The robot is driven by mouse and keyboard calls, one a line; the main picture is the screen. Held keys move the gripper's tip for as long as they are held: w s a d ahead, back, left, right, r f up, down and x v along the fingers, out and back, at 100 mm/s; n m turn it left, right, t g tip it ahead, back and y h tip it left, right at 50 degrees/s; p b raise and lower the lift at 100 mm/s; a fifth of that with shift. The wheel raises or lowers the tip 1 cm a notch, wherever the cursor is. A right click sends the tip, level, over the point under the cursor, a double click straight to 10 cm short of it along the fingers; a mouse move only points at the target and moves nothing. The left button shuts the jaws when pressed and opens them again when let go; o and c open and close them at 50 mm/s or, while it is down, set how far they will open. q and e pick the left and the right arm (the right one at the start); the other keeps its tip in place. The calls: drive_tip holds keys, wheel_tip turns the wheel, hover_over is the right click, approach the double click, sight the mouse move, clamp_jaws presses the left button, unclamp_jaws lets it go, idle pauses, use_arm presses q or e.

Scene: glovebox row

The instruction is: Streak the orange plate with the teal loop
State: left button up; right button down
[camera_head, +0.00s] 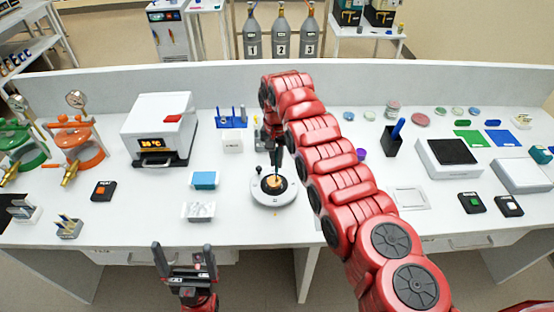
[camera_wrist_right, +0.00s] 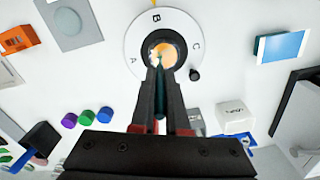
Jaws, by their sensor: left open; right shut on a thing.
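The orange plate (camera_head: 274,182) sits at the centre of a round white stand (camera_head: 262,198) with a dark ring. In the right wrist view the orange plate (camera_wrist_right: 172,50) shows inside the stand's ring, which is lettered A, B and C. My right gripper (camera_wrist_right: 160,78) is shut on the thin teal loop (camera_wrist_right: 158,61), whose tip points down over the plate. I cannot tell whether the tip touches the surface. My right gripper also shows above the stand in the head view (camera_head: 277,150). My left gripper (camera_head: 184,262) is open and empty in front of the bench.
A blue rack (camera_head: 231,119) with upright tools stands behind the stand. A teal-topped box (camera_head: 204,180) and a foil tray (camera_head: 198,211) lie to its left. A white incubator (camera_head: 159,129) is at the back left. My right arm covers the bench's middle right.

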drive_tip(key=shift+a, duration=0.1)
drive_tip(key=shift+a+f+b, duration=0.1)
drive_tip(key=shift+a+b, duration=0.15)
drive_tip(key=shift+b, duration=0.25)
drive_tip(key=shift+a+b, duration=0.35)
drive_tip(key=shift+a, duration=0.15)
drive_tip(key=shift+w+d, duration=0.1)
drive_tip(key=shift+d, duration=0.35)
idle(0.5)
drive_tip(key=shift+r, duration=0.25)
wheel_tip(320, 180, up, 6)
drive_tip(key=p, duration=0.4)
drive_tip(key=shift+f, duration=0.1)
